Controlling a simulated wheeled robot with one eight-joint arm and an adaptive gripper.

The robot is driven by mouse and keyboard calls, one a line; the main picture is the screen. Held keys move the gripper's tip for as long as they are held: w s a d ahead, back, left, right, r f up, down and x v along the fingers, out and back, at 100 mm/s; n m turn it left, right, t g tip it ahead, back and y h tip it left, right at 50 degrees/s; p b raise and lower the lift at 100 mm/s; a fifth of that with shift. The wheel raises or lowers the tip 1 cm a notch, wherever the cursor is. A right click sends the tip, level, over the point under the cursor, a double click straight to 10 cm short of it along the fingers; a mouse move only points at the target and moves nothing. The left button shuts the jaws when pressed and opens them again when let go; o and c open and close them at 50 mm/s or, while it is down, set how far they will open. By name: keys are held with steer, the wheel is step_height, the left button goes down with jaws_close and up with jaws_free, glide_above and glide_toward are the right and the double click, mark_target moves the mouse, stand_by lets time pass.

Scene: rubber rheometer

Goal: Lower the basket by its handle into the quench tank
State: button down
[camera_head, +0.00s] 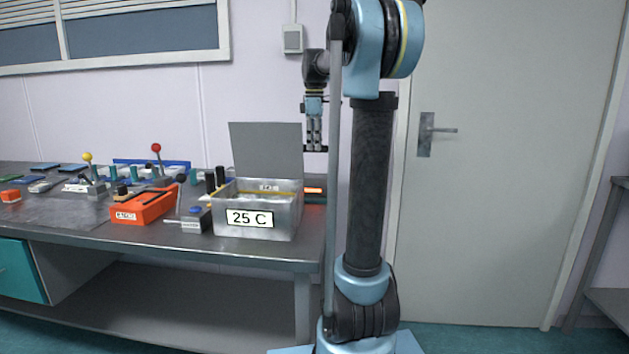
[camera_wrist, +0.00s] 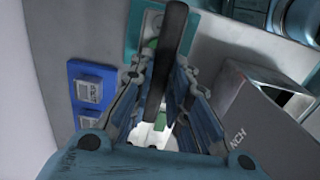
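My gripper (camera_head: 314,146) points down, just right of the quench tank's raised grey lid (camera_head: 268,150). In the wrist view its fingers (camera_wrist: 166,70) lie on both sides of a black bar, the handle (camera_wrist: 172,40), and look closed on it. The handle also shows as a short dark bar at the fingertips in the head view. I cannot make out the basket itself. The quench tank (camera_head: 284,222) is a metal box labelled "25 C", lower than the gripper. In the wrist view, a grey box marked "NCH" (camera_wrist: 232,108) is at the right, apart from the fingers.
An orange tool box (camera_head: 145,207) and a small grey box (camera_head: 194,222) stand left of the tank. Levers with a red knob (camera_head: 156,147) and yellow knob (camera_head: 87,156) rise further left. A blue tray (camera_wrist: 90,118) shows in the wrist view. The workbench (camera_head: 300,258) ends right of the tank.

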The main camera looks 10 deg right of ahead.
steer(key=shift+r, duration=0.15)
steer(key=shift+r, duration=1.35)
